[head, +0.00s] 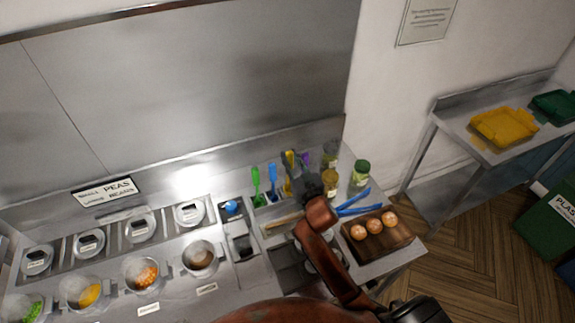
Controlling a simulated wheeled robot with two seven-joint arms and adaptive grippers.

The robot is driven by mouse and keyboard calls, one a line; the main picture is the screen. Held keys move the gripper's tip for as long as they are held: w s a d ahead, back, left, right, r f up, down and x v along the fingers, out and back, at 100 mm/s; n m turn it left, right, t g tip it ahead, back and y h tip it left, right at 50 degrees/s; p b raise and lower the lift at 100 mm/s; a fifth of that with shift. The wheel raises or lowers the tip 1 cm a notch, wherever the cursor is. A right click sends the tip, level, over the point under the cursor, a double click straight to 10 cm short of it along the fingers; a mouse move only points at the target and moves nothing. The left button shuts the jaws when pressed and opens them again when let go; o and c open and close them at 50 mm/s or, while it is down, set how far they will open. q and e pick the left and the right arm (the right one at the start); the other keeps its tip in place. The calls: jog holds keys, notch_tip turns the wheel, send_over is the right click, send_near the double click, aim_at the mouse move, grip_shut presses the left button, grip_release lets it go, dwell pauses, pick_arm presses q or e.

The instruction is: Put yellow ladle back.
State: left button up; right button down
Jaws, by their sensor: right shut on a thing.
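The yellow ladle (288,160) stands with its handle up at the right end of a row of upright coloured utensils at the back of the counter. My right gripper (301,180) is shut on it, with dark fingers against the handle. The gripper hides the ladle's lower part, so I cannot tell whether it is seated in its slot. A green utensil (256,183) and a blue utensil (272,180) stand to its left. A purple one (303,160) shows just behind to the right. My left gripper is not in view.
Jars (360,173) stand right of the gripper. Blue tongs (353,203) and a wooden tray (385,245) of round brown items lie at the front right. Lidded tubs (189,212) and open food cups (141,274) fill the left. A steel wall backs the counter.

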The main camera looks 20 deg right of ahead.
jog(key=shift+w+d+f, duration=0.15)
jog(key=shift+w+f, duration=0.35)
jog(key=shift+w+d+f, duration=0.1)
jog(key=shift+w+f, duration=0.25)
jog(key=shift+f, duration=1.8)
jog(key=c, duration=2)
grip_release()
jog(key=shift+c, duration=0.2)
jog(key=o, duration=0.3)
jog(key=shift+r, duration=0.2)
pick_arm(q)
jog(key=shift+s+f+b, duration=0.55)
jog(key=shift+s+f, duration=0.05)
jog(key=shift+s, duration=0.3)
pick_arm(e)
jog(key=s, duration=1.2)
jog(key=shift+a, duration=0.3)
